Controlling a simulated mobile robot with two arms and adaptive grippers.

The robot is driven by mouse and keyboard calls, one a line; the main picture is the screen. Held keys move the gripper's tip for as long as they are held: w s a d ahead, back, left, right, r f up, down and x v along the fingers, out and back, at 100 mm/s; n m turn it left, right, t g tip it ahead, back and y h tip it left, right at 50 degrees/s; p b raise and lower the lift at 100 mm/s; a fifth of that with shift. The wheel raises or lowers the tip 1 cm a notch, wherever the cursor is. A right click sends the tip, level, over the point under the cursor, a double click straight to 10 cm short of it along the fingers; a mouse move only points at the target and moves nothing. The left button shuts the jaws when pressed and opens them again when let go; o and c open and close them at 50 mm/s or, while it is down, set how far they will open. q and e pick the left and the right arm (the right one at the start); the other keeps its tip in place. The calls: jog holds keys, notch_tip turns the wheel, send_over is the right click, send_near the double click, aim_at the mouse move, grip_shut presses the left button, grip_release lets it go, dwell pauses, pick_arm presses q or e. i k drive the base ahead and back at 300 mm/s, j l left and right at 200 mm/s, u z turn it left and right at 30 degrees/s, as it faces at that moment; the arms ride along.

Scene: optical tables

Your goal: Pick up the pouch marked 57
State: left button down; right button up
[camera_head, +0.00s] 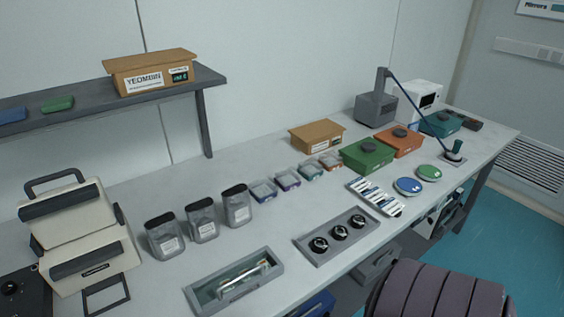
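Three grey see-through pouches with dark tops stand upright in a row on the table: a left pouch (166,238), a middle pouch (202,221) and a right pouch (237,207). The print is too small to read, so I cannot tell which one is marked 57. The pouches stand close together with narrow gaps between them. Neither of my grippers shows in the head view.
A beige device (80,240) stands left of the pouches. A grey tray (235,284) lies in front of them, and a tray with round mounts (339,236) is to its right. Small clear boxes (288,181) continue the row rightward. A shelf (90,105) overhangs behind. A dark ribbed object (435,290) stands at the front.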

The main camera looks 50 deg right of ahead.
aim_at(203, 224)
jog(key=z, duration=0.95)
